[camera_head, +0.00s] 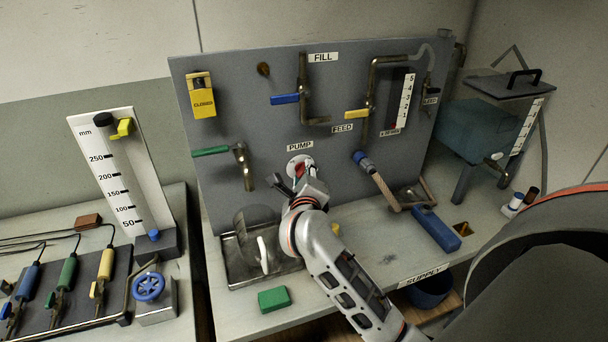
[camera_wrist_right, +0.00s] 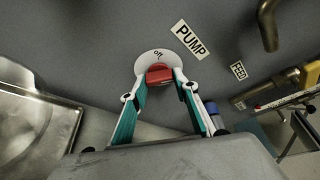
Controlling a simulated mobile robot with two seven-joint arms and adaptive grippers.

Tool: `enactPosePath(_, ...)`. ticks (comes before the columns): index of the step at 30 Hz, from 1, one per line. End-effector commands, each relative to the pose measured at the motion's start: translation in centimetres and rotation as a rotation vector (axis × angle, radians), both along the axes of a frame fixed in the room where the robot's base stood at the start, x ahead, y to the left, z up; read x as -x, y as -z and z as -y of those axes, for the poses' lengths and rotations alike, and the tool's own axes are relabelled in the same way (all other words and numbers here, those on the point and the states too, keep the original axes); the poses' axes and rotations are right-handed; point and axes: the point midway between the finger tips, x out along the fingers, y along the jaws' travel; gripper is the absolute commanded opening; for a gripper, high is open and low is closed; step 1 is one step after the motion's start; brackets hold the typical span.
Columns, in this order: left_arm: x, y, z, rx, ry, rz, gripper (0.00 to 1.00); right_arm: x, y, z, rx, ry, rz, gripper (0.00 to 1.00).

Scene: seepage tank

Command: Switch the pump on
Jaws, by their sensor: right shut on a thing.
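The pump switch is a red knob (camera_wrist_right: 160,72) on a round white plate (camera_wrist_right: 152,57) under the PUMP label (camera_wrist_right: 188,38). The word "off" shows on the plate just above the knob in the right wrist view. My right gripper (camera_wrist_right: 160,82) is shut on the red knob, one finger on each side. In the head view my right gripper (camera_head: 302,184) is at the grey panel, below the PUMP label (camera_head: 300,146), and hides most of the knob. Which way the knob points is hard to tell. My left gripper is not in view.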

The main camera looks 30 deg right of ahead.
Motion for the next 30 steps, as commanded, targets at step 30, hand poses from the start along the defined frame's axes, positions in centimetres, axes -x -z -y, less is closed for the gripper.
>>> enactPosePath(30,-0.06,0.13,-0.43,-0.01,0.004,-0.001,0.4,0.02,0.02,0.0,-0.203,0.0,0.047,0.42)
